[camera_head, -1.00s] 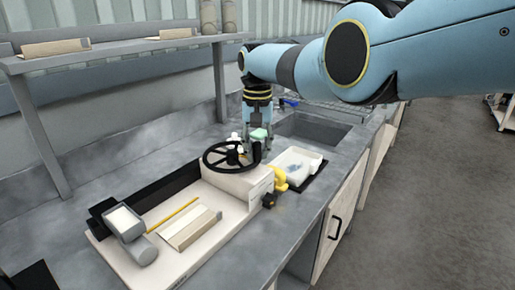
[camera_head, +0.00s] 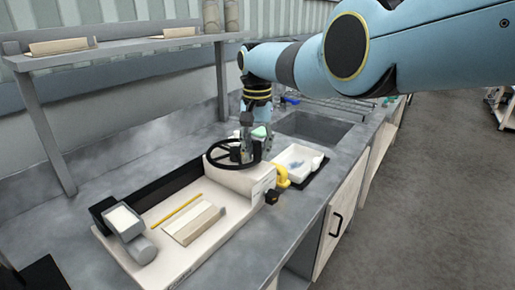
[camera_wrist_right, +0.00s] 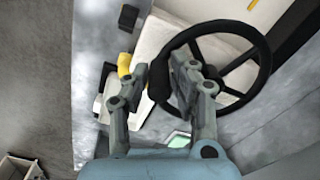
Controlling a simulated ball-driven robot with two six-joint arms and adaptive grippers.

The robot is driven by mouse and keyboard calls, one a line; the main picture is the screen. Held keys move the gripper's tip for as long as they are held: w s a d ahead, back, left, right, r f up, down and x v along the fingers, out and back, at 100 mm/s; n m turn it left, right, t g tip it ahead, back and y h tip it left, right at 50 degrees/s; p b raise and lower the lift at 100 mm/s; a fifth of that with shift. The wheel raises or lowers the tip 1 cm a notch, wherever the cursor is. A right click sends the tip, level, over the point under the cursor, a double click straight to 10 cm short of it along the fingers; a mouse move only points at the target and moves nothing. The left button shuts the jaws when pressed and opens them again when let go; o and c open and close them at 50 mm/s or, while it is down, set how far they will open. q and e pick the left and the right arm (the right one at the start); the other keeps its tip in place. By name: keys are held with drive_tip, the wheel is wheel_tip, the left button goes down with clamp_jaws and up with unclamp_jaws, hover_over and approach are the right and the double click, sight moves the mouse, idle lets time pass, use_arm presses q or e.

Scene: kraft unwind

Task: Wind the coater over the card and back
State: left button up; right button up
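The coater (camera_head: 235,215) is a pale machine bed with a black handwheel (camera_head: 212,160) at its far end. A tan card (camera_head: 195,223) lies on the bed beside a yellow rod (camera_head: 175,212). A grey roller with a white-topped block (camera_head: 128,225) sits at the near left end. My right gripper (camera_head: 256,150) is over the wheel's right side. In the right wrist view its fingers (camera_wrist_right: 160,75) flank the wheel's black knob (camera_wrist_right: 158,86) and appear to touch it on both sides. The wheel rim (camera_wrist_right: 268,62) also shows there. My left gripper is not in view.
A shelf (camera_head: 120,52) on posts runs above the back left.

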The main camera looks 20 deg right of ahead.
drive_tip(key=o, duration=0.3)
drive_tip(key=shift+o, duration=0.2)
wheel_tip(320, 180, up, 12)
idle(0.4)
drive_tip(key=shift+f, duration=0.1)
